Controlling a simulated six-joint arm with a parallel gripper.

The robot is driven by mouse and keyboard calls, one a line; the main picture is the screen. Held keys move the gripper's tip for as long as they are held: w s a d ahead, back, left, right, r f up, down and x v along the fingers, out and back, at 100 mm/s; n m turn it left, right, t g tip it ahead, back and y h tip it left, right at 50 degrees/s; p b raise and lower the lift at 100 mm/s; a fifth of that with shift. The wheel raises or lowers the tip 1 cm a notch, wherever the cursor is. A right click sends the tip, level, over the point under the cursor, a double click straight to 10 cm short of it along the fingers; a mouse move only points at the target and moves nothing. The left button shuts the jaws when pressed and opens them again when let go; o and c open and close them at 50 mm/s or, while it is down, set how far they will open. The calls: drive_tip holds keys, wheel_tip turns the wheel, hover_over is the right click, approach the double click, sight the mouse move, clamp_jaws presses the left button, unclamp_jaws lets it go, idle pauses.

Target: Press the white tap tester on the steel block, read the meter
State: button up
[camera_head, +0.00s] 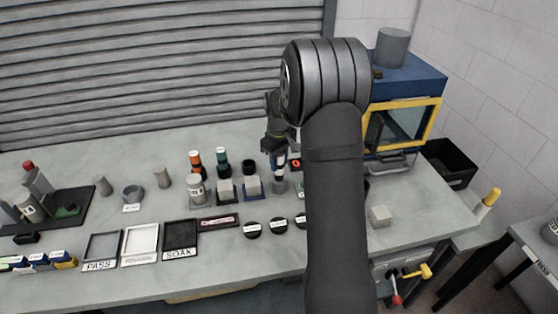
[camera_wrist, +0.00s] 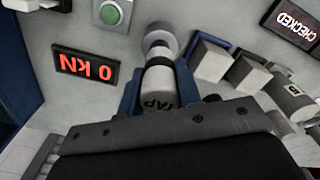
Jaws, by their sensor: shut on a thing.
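My gripper (camera_wrist: 158,88) is shut on the white tap tester (camera_wrist: 160,103), with one dark blue finger on each side of it. The tester is a white cylinder with a dark band and the letters TAP. Its narrow end points at the round steel block (camera_wrist: 168,36); I cannot tell whether they touch. In the head view the tester (camera_head: 280,162) is upright over the block (camera_head: 279,186), and my gripper (camera_head: 276,150) is partly hidden. The meter (camera_wrist: 86,66) reads 0 kN in red, upside down in the wrist view. My arm hides part of it in the head view.
A green button (camera_wrist: 113,14) is near the meter. Trays marked PASS (camera_head: 101,248) and SOAK (camera_head: 180,240) lie at the front. A blue and yellow machine (camera_head: 408,95) stands right.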

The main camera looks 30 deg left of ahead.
drive_tip(key=shift+r, duration=3.5)
